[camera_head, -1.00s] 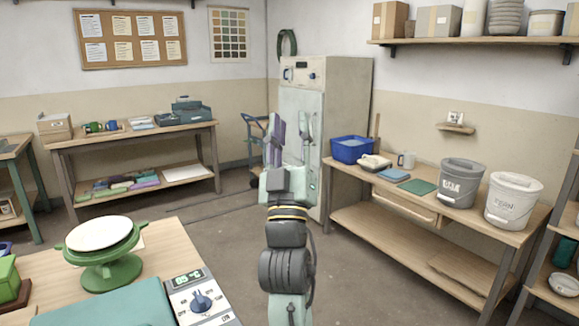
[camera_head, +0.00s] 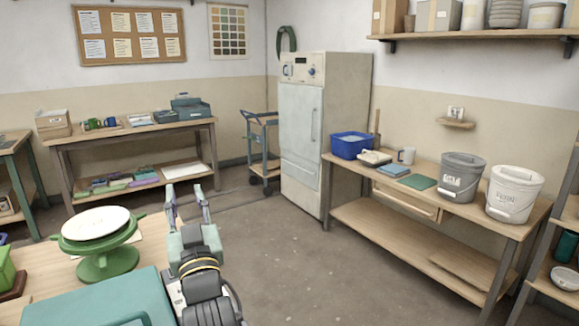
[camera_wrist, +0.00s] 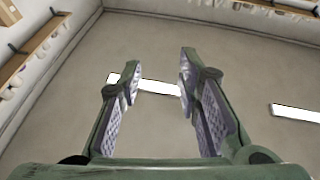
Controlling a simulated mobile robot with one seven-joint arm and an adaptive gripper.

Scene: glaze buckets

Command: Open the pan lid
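I see no plainly recognisable pan with a lid. A green pedestal stand with side handles (camera_head: 106,263) carries a round white plate or disc (camera_head: 96,223) on the left worktop. A grey bucket (camera_head: 461,180) and a white bucket (camera_head: 514,196), both topped by lids, stand on the right bench. My gripper (camera_head: 186,195) points up, to the right of the pedestal stand and apart from it. In the wrist view my gripper (camera_wrist: 157,68) has its fingers spread, with nothing between them.
The worktop (camera_head: 50,284) also bears a teal flat-topped thing (camera_head: 115,300), close to my arm. The right bench (camera_head: 350,180) holds a blue bin (camera_head: 351,146). A tall pale cabinet (camera_head: 315,130) stands in the corner. The floor (camera_head: 300,260) between is clear.

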